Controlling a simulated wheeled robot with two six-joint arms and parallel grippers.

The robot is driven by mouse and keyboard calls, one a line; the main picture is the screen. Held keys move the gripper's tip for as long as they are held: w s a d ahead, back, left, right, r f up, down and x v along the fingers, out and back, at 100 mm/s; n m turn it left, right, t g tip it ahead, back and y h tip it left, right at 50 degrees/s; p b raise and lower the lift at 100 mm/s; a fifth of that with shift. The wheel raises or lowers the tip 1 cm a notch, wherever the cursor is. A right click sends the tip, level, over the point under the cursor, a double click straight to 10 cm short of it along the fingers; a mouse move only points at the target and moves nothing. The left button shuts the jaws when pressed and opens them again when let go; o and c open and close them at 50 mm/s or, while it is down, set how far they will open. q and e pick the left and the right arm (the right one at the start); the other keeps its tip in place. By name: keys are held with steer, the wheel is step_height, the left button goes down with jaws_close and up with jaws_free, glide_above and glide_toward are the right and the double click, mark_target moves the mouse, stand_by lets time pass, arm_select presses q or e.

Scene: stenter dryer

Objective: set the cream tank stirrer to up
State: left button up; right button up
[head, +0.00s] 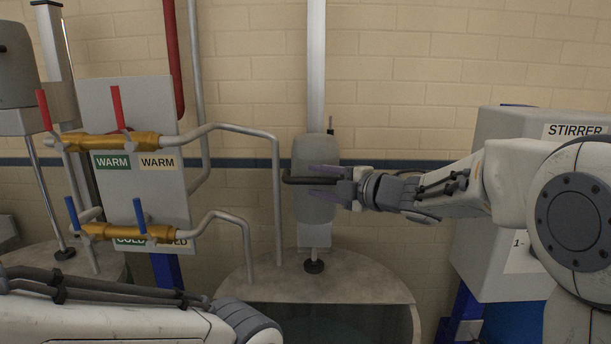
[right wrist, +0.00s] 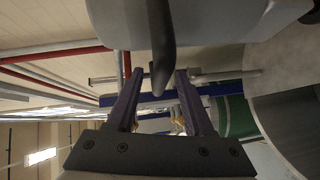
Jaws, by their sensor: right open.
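The tank stirrer has a grey rounded motor body (head: 312,215) on a pale upright column, with a short shaft going down to the tank top. A dark bar handle (head: 296,180) sticks out from the body. My right gripper (head: 325,181) is open in front of the body, with its purple fingers above and below the handle. In the right wrist view the dark handle (right wrist: 161,45) reaches in between the spread fingers of my right gripper (right wrist: 155,80); contact cannot be told. My left arm shows at the bottom left, but its gripper is out of view.
The grey tank (head: 350,279) stands below the stirrer. A valve panel (head: 165,110) with red and blue levers and pipes is to the left. A grey stirrer box (head: 495,225) is at the right, partly behind my right arm. Another stirrer (head: 14,70) is at far left.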

steer(key=x, duration=0.4)
steer(key=shift+s+p, duration=0.1)
steer(key=shift+p, duration=0.2)
jaws_close()
stand_by(1.1)
